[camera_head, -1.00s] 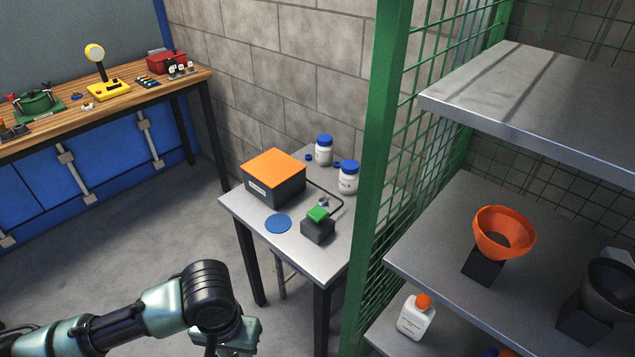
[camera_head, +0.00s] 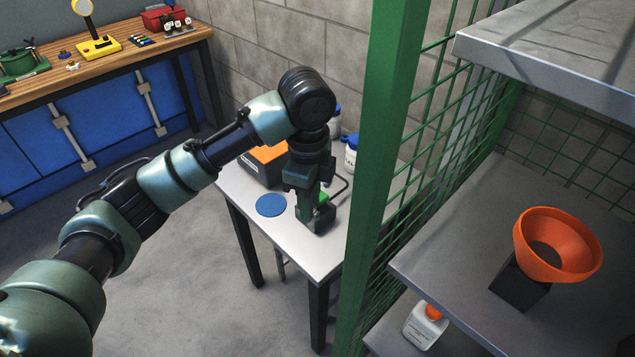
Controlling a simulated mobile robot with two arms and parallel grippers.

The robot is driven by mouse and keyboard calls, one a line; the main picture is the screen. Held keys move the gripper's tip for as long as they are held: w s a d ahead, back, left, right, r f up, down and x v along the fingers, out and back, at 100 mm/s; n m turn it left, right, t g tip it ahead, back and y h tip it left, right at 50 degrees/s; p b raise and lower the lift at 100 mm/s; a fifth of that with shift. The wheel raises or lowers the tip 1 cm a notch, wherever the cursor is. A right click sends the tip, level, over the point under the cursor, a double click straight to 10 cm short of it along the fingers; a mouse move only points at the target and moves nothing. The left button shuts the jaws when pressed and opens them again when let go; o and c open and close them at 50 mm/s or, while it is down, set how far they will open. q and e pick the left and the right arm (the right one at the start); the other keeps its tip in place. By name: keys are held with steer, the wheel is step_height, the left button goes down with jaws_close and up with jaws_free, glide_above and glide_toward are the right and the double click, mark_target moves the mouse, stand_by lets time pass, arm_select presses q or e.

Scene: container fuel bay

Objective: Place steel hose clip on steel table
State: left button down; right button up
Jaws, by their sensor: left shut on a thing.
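The steel table (camera_head: 300,239) stands in the middle, against the block wall. My left gripper (camera_head: 316,207) points down over its near right part, at the black block (camera_head: 325,222) with a green top (camera_head: 323,197). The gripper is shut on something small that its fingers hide. I take it to be the steel hose clip, but I cannot see the clip itself. A dark hose (camera_head: 343,187) curves behind the gripper. My right gripper is not in view.
An orange-topped box (camera_head: 262,170), a blue disc (camera_head: 271,205) and white bottles (camera_head: 351,157) with blue caps stand on the table. A green post (camera_head: 377,150) and mesh close its right side. An orange funnel (camera_head: 556,243) stands on the right shelf.

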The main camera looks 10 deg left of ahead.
arm_select(q)
steer(key=shift+w+d+r+m, duration=0.35)
steer(key=shift+w+m, duration=0.05)
steer(key=shift+m, duration=0.2)
steer(key=m, duration=0.1)
glide_above(316, 259)
step_height(316, 259, down, 14)
steer(key=shift+f, duration=2.75)
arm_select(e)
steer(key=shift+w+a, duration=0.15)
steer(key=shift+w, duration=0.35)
arm_select(q)
steer(key=c, duration=1.2)
jaws_free()
steer(key=shift+o, duration=0.2)
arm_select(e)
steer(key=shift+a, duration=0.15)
